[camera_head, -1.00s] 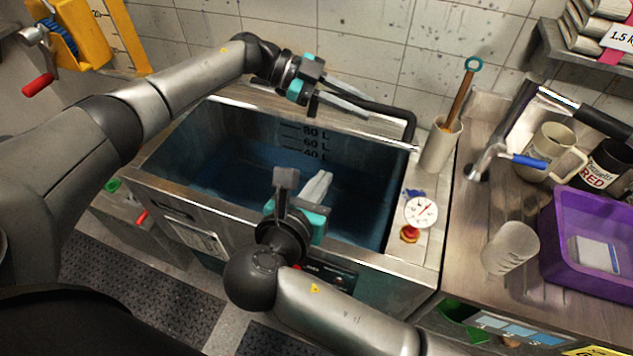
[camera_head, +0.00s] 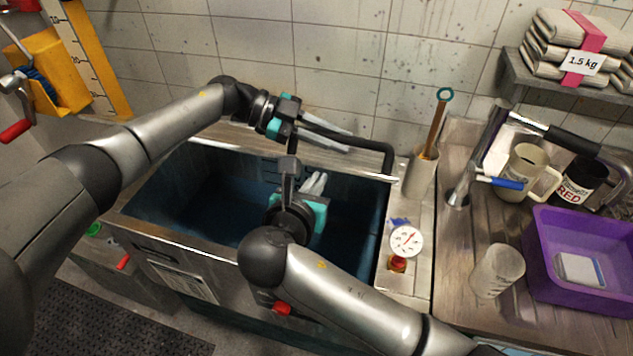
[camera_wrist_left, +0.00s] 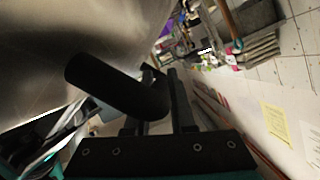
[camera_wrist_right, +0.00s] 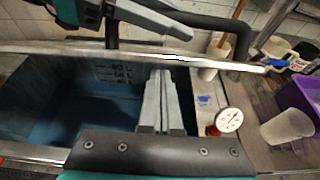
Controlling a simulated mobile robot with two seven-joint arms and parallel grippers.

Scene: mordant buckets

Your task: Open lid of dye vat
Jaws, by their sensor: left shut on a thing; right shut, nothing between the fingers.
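The dye vat (camera_head: 190,257) is a steel tub with dark blue liquid inside, uncovered from above. Its metal lid is raised; I see it nearly edge-on as a thin bright strip (camera_head: 368,175) along the back. It also fills the upper left of the left wrist view (camera_wrist_left: 60,45). My left gripper (camera_head: 335,138) is shut on the lid's black bar handle (camera_head: 388,155), behind the strip. My right gripper (camera_head: 314,183) is shut and empty, over the vat opening. In the right wrist view its fingers (camera_wrist_right: 162,100) are together, with the lid's edge beyond them.
Right of the vat are a beaker with a wooden-handled tool (camera_head: 420,172), a dial gauge (camera_head: 406,240) and a tap (camera_head: 460,190). A translucent cup (camera_head: 497,270) and purple bin (camera_head: 545,283) stand on the counter. The tiled wall is close behind the lid.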

